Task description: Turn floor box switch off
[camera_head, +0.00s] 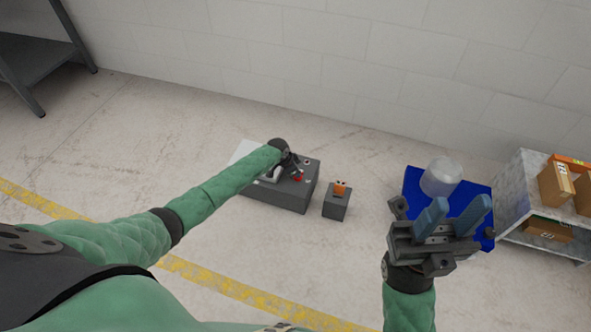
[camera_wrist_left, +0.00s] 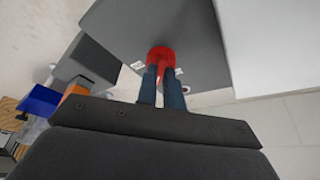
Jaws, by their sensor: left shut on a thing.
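The larger grey floor box (camera_head: 285,195) stands on the concrete near the wall, with a red switch (camera_head: 298,177) on top. In the left wrist view, the red switch (camera_wrist_left: 160,54) sits on the grey box face (camera_wrist_left: 190,28) between two small white labels. My left gripper (camera_head: 290,165) is over the box; in the wrist view its two dark fingers (camera_wrist_left: 162,74) are close together and shut on the red switch, hiding part of it. My right gripper (camera_head: 458,212) is raised at the right, its blue fingers apart and empty.
A smaller grey box (camera_head: 336,207) with an orange part (camera_head: 341,187) on top stands just right of the floor box. A blue mat or bin (camera_head: 414,185) with a translucent container (camera_head: 441,177) lies behind my right gripper. A shelf (camera_head: 520,180) with cardboard boxes stands far right.

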